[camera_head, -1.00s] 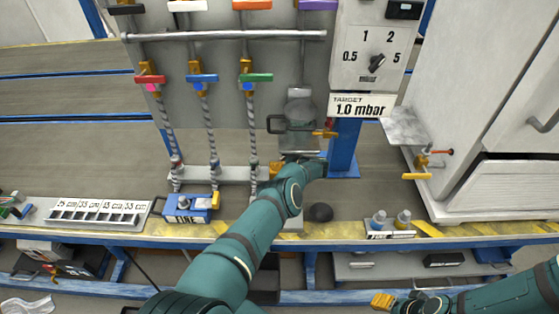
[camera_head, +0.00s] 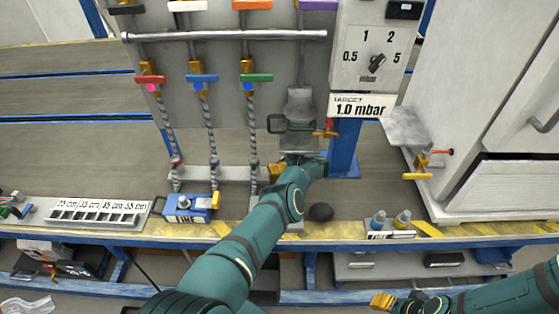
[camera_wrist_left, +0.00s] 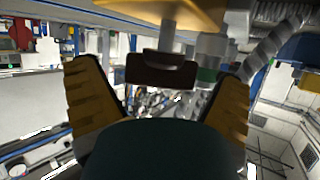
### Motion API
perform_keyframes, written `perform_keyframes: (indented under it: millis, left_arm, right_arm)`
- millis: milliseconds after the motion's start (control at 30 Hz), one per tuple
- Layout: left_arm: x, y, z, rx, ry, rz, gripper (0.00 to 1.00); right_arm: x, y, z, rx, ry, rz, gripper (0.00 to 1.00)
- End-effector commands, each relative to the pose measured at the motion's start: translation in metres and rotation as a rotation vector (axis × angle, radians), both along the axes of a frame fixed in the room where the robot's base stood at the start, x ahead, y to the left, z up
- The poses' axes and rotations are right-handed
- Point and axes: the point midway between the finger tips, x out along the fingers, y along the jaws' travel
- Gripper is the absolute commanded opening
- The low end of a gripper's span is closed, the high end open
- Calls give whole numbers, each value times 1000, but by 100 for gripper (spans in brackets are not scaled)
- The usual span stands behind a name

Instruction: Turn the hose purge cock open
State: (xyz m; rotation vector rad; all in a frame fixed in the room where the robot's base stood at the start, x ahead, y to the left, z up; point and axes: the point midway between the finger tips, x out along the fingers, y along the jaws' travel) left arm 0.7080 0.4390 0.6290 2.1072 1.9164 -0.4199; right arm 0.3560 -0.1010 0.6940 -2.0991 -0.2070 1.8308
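My left gripper (camera_head: 277,171) is at the right end of the low hose manifold, largely hidden by my own wrist in the head view. In the left wrist view its two yellow fingers (camera_wrist_left: 160,105) stand wide apart. A dark handle (camera_wrist_left: 162,70) on a grey stem lies ahead between them, below a brass-coloured body (camera_wrist_left: 165,14). It may be the hose purge cock; no label shows. I cannot tell whether the fingers touch it. My right gripper (camera_head: 382,300) is low at the right, partly seen, its opening unclear.
Red (camera_head: 150,79), blue (camera_head: 202,78) and green (camera_head: 256,77) valve handles sit above braided hoses. A blue box (camera_head: 187,208) stands left of my left arm. A black knob (camera_head: 321,211) is right of it. A brass cock (camera_head: 422,160) is by the white cabinet (camera_head: 500,110).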

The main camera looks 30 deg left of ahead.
Motion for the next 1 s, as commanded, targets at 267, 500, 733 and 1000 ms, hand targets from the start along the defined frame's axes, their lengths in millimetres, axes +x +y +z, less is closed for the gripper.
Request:
perform_keyframes:
  millis: [267,500,733,1000]
  left_arm:
    - [1,-4,2,-1,1,-1,94]
    - [-1,-22,10,-2,1,-1,94]
    - [-4,-56,24,-1,0,-4,94]
    - [-9,-98,41,0,0,-2,94]
  right_arm:
    - [0,0,0,0,0,0,47]
    - [0,0,0,0,0,0,47]
    - [0,0,0,0,0,0,47]
    - [0,0,0,0,0,0,47]
